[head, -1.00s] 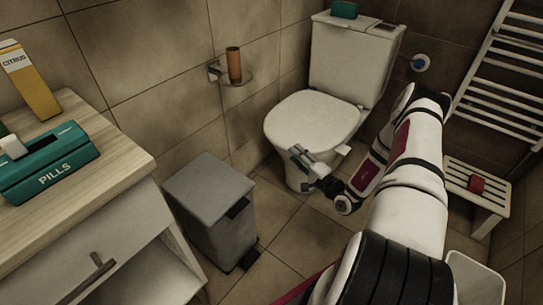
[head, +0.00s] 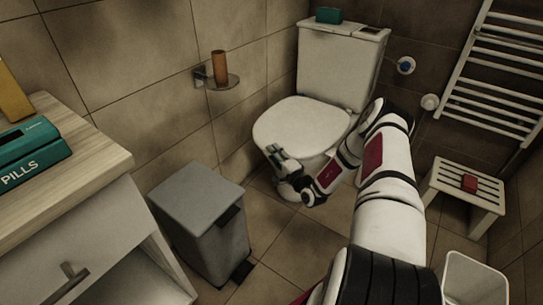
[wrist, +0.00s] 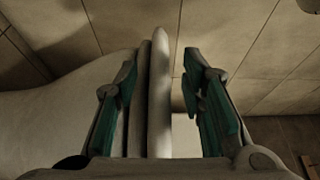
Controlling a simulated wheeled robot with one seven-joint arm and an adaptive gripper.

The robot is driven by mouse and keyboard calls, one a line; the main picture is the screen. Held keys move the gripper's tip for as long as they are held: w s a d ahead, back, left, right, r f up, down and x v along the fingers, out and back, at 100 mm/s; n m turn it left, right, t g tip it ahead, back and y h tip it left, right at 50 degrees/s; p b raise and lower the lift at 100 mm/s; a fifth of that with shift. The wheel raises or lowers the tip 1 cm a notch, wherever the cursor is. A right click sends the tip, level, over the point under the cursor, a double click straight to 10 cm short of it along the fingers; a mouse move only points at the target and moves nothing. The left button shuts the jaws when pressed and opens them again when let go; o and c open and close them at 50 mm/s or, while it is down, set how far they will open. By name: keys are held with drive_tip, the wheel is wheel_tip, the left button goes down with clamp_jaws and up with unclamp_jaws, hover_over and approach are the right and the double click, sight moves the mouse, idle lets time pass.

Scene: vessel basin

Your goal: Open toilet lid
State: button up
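The white toilet (head: 318,100) stands against the back wall with its lid (head: 300,120) down. My gripper (head: 274,153) is at the front left edge of the lid in the head view. In the wrist view, my gripper (wrist: 161,75) is open, with green-padded fingers on both sides of the thin layered edges of the lid (wrist: 161,95) and the seat (wrist: 145,100). A gap shows between the lid edge and the right finger. The left finger is close to the seat edge; I cannot tell whether it touches. The bowl (wrist: 50,115) fills the left of the wrist view.
A grey pedal bin (head: 200,215) stands left of my arm, beside a wooden-topped cabinet (head: 85,170). A white slatted stool (head: 455,195) and a towel rack (head: 490,85) are on the right. A teal box (head: 328,15) sits on the tank. Floor shows between bin and toilet.

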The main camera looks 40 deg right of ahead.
drive_tip(key=shift+w, duration=1)
clamp_jaws()
drive_tip(key=shift+r, duration=0.15)
